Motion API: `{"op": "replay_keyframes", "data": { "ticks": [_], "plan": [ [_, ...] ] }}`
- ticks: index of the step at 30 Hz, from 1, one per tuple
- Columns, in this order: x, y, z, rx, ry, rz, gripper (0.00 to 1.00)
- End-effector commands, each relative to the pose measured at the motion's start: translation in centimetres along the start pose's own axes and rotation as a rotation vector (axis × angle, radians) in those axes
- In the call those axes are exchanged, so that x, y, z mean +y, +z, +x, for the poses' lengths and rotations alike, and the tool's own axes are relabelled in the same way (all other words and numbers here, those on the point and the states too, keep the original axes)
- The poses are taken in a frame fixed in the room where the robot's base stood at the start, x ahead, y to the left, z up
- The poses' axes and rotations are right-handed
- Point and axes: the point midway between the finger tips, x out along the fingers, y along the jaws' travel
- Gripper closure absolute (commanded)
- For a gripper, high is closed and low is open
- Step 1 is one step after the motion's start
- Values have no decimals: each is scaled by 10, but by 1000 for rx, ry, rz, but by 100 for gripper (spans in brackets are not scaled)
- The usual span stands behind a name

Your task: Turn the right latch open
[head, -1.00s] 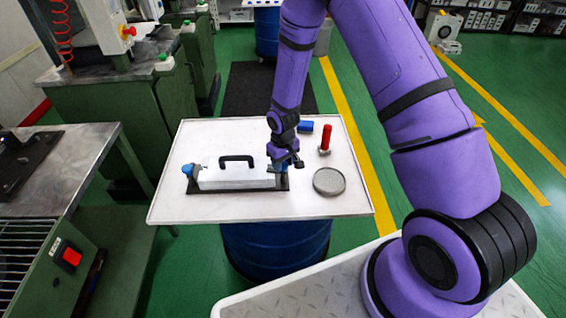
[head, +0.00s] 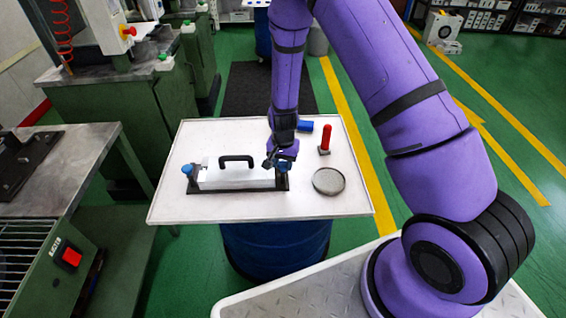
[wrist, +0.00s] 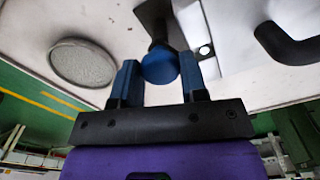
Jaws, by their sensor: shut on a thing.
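A white mould box (head: 236,177) with a black handle (head: 236,159) lies on a black base on the white table. The right latch is a blue knob at the box's right end; it shows in the wrist view (wrist: 160,68) between the two blue fingers. My gripper (wrist: 159,62) is shut on the right latch. In the head view, my gripper (head: 279,163) comes down from above over the box's right end and partly hides that latch. The left latch (head: 187,170) is a blue knob at the box's left end, apart from my gripper.
A grey round disc (head: 328,181) lies right of the box. A red-handled tool (head: 326,139) stands behind the disc, and a blue cylinder (head: 305,127) lies near the table's back edge. The front of the table (head: 260,208) is clear.

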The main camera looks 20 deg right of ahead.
Motion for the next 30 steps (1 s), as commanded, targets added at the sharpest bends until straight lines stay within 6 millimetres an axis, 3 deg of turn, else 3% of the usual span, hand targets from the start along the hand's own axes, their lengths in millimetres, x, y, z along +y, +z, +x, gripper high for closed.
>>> {"op": "replay_keyframes", "data": {
  "ticks": [15, 30],
  "plan": [
    [0, 0, 0, 1, 0, 374, 84],
    [0, 0, 0, 0, -1, 468, 84]
  ]
}}
